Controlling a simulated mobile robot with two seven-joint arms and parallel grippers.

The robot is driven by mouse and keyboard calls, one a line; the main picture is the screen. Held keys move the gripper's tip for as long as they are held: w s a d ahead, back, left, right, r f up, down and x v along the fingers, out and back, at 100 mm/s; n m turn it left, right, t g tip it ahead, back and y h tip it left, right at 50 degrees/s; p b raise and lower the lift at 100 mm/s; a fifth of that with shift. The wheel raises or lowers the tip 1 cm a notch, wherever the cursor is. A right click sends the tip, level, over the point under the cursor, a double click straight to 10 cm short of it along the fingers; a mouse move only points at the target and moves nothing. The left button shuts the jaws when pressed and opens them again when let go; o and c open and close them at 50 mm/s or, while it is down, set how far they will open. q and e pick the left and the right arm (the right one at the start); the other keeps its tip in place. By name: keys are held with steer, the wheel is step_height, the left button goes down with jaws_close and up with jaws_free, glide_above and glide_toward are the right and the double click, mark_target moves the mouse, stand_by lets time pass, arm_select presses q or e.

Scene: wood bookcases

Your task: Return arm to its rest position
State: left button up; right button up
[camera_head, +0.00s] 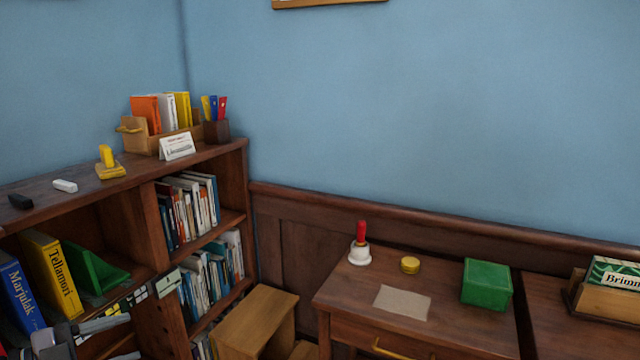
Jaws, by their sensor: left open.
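My left gripper (150,297) shows at the lower left, in front of the bookcase's middle upright and below the shelf that holds a green wedge-shaped object (92,268). It is open, and I see nothing held in it. Grey links of my left arm come in from the lower left corner. My right gripper is not in view.
The wooden bookcase (235,185) holds a blue book (20,298), a yellow book (52,275) and rows of thin books. A wooden stool (255,318) stands beside it.

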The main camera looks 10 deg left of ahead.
arm_select(q)
steer(key=s+d+f+n+y, duration=0.4)
steer(key=s+d+f+n, duration=0.15)
steer(key=f, duration=0.45)
steer(key=s+d+f+n+y, duration=0.4)
steer(key=f+n, duration=0.2)
steer(key=f, duration=0.5)
steer(key=s+d+f+n+g, duration=0.2)
steer(key=s+d+f, duration=0.1)
steer(key=d, duration=0.6)
steer(key=shift+s+f+g, duration=0.3)
steer(key=shift+s+f, duration=0.1)
steer(key=shift+s, duration=0.25)
steer(key=shift+n, duration=0.25)
steer(key=shift+c, duration=1.2)
steer(key=shift+a, duration=0.15)
